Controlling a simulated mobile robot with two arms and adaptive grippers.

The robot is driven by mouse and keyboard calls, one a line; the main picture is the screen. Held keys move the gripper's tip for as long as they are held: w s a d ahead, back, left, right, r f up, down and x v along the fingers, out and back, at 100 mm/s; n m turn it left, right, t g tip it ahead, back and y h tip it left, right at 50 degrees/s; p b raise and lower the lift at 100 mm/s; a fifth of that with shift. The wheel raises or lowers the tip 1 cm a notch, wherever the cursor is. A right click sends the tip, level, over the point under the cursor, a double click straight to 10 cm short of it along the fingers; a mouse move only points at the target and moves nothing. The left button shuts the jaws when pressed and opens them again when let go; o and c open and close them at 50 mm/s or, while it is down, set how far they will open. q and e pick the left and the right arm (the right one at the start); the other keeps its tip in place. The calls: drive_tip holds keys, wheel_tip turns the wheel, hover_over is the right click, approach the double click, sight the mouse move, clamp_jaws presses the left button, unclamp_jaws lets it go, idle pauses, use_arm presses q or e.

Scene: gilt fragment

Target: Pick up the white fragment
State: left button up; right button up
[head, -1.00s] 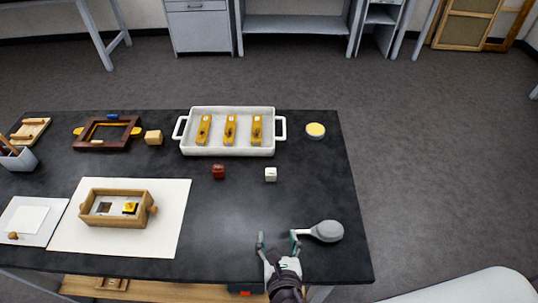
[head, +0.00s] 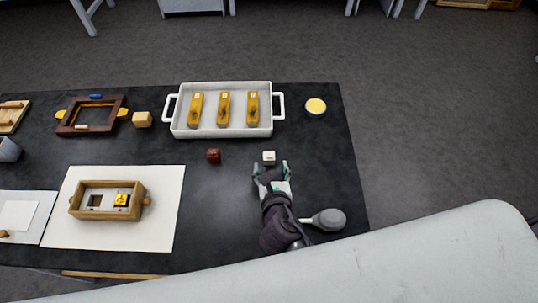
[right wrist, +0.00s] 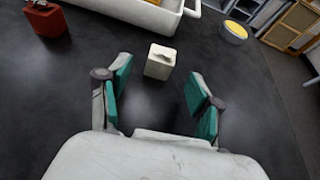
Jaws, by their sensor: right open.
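The white fragment (head: 268,157) is a small white block on the dark table, in front of the white tray. It also shows in the right wrist view (right wrist: 160,61), just beyond the fingertips and roughly between their lines. My right gripper (head: 271,166) is open and empty, with its teal-padded fingers (right wrist: 158,84) spread on either side of the space before the block. I see no contact with the block. My left gripper does not show in the head view.
A dark red block (head: 213,156) stands left of the white one. The white tray (head: 221,134) with three yellow pieces lies behind. A grey bulb-shaped tool (head: 329,219) lies right of my arm, and a round yellow-topped tin (head: 316,106) at the back right. A wooden box (head: 108,211) stands on white paper.

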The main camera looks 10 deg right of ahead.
sight(270, 160)
drive_tip(key=x, duration=0.3)
drive_tip(key=p+x, duration=0.1)
drive_tip(key=shift+w+r, duration=0.25)
drive_tip(key=shift+w+f, duration=0.25)
drive_tip(key=shift+w, duration=0.15)
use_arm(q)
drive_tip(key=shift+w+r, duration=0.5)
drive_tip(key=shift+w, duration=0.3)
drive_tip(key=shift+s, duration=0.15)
use_arm(e)
drive_tip(key=shift+s, duration=0.1)
drive_tip(key=shift+c, duration=1.4)
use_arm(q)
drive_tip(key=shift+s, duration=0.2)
use_arm(e)
drive_tip(key=c, duration=0.8)
